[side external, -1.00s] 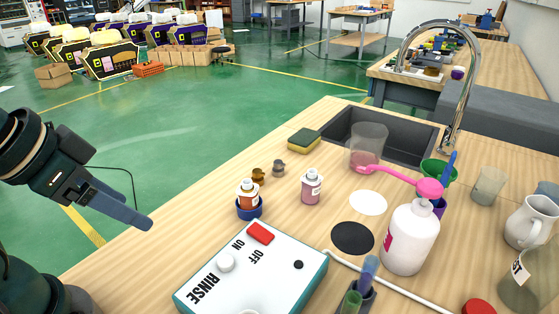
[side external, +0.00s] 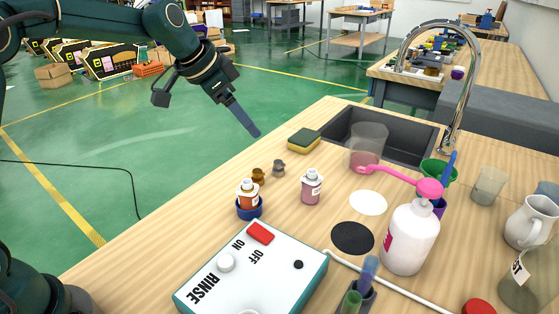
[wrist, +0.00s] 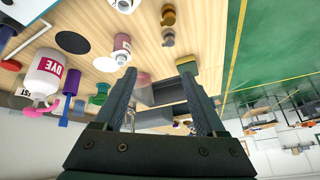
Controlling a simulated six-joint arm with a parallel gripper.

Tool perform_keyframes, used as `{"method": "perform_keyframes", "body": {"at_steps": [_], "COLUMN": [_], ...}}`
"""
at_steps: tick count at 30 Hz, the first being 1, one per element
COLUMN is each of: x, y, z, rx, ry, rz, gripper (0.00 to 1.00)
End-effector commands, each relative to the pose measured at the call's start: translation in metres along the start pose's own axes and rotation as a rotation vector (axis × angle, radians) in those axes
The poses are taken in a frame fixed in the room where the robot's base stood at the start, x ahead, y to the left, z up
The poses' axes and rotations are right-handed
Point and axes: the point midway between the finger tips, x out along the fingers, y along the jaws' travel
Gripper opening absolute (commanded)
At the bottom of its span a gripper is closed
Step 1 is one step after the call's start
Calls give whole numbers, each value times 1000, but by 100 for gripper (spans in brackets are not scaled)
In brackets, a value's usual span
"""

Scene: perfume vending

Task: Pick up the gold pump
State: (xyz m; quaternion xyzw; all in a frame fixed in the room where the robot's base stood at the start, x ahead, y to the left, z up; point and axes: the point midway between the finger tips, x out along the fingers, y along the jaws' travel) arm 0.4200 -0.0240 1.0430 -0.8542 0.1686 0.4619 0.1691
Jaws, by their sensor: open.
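The gold pump (side external: 258,176) stands on the wooden worktop, between the orange bottle and a darker grey-brown pump (side external: 278,168). In the wrist view, which is upside down, the gold pump (wrist: 168,16) shows near the top edge, with the darker pump (wrist: 168,38) just below it. My gripper (side external: 256,134) hangs above and beyond the pumps in the side view, near the worktop's far edge, pointing down to the right. In the wrist view my gripper (wrist: 158,75) has its two fingers wide apart, with nothing between them.
An orange bottle (side external: 247,191) sits in a blue ring; a pink bottle (side external: 311,187) stands to the right of the pumps. A sponge (side external: 304,141) lies by the sink (side external: 348,127). The rinse box (side external: 255,270) is in front. Bare wood lies left of the pumps.

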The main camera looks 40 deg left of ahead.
Motion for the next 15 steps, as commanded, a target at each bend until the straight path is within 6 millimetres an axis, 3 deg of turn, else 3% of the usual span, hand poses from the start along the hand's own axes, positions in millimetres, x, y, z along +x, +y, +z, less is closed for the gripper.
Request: {"method": "perform_keyframes", "body": {"at_steps": [1, 6, 9, 15], "x": [20, 73, 95, 116], "y": [-7, -20, -22, -20], "z": [4, 22, 37, 58], "rx": [-8, -46, -71, -96], "ry": [-20, -74, -111, -159], "rz": [13, 53, 76, 103], "gripper": [73, 73, 73, 73]}}
